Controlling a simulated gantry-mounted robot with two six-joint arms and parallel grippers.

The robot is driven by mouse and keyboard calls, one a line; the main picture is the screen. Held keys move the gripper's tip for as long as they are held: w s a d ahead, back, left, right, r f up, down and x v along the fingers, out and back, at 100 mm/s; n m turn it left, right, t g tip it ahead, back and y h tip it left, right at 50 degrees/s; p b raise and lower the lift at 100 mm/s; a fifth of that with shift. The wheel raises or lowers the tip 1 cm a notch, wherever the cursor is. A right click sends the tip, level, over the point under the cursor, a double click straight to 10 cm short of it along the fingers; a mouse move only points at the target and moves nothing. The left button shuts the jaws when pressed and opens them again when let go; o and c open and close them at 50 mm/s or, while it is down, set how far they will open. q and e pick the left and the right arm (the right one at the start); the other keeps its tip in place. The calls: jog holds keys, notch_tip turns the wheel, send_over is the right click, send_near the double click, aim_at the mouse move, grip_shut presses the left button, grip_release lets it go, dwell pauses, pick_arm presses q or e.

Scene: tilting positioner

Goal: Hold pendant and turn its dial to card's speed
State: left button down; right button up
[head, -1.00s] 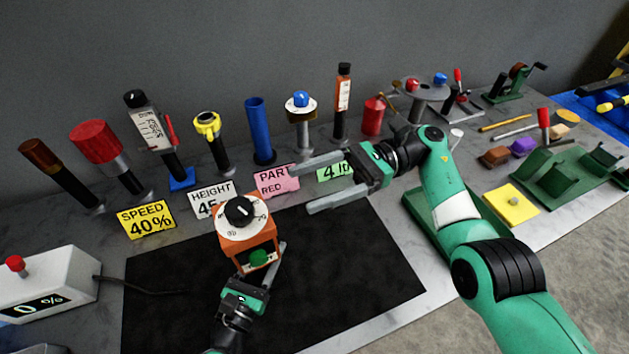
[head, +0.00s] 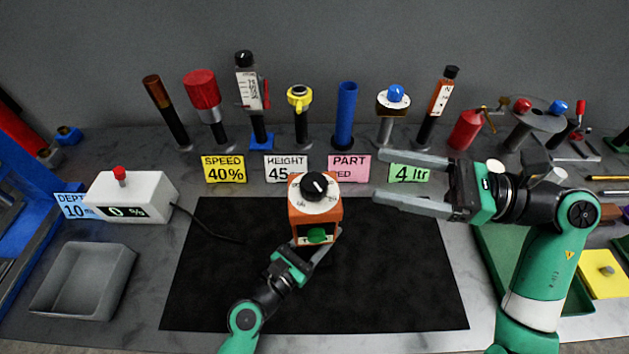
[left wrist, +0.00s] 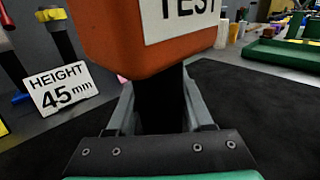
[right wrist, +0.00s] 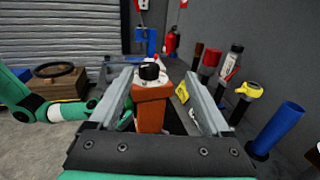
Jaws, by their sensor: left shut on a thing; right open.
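The orange pendant (head: 301,222) is held upright above the black mat (head: 400,290). My left gripper (head: 307,248) is shut on its lower part; in the left wrist view the fingers (left wrist: 160,105) reach under the orange body (left wrist: 150,40). The yellow card (head: 224,169) reads SPEED 40%.
A white box (head: 130,195) with a red button shows "0 %" at the left, with a cable. Height (head: 286,168), part (head: 349,168) and 4 ltr (head: 409,174) cards stand behind the mat. Several upright tools line the back. A grey tray (head: 84,280) is at front left.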

aim_at(327, 188)
notch_tip(327, 188, down, 4)
jog(key=s+r, duration=0.1)
jog(key=s, duration=0.1)
jog(key=x, duration=1.2)
jog(key=shift+f, duration=0.2)
grip_shut()
